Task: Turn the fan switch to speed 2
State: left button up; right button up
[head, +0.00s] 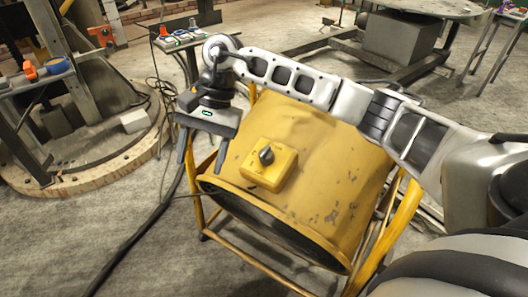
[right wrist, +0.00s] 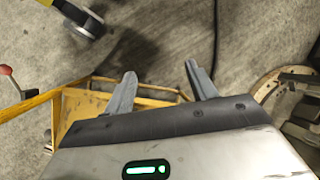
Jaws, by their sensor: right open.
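The fan is a large yellow drum (head: 330,165) on a yellow tube frame, its open mouth facing down and toward me. A yellow switch box (head: 268,166) sits on top of the drum near its front rim. A dark knob (head: 266,155) stands on the box; I cannot read its speed marks. My right gripper (head: 203,168) hangs left of the switch box, its fingers pointing down, apart and empty. In the right wrist view the two fingers (right wrist: 161,85) are spread, with floor and the yellow frame (right wrist: 90,100) beyond them. The switch is not seen there. My left gripper is not in view.
A black cable (head: 150,225) runs along the floor left of the fan. A round wooden base (head: 80,170) with a metal column stands at the left. A small table (head: 180,40) with coloured items stands behind.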

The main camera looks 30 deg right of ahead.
aim_at(265, 149)
jog(key=w+d+r+n+t+h, duration=0.1)
jog(key=w+d+r+h, duration=0.15)
jog(key=d, duration=0.45)
jog(key=w+d+r+h, duration=0.1)
jog(key=d+r+h, duration=0.3)
jog(key=d, duration=0.4)
jog(key=shift+n, duration=0.3)
jog(key=f, duration=0.5)
jog(key=s+d+f, duration=0.1)
jog(key=f, duration=0.4)
jog(key=f+b, duration=0.1)
jog(key=f, duration=0.4)
jog(key=shift+s+d+f, duration=0.15)
jog(key=shift+f, duration=0.15)
jog(key=c, duration=1)
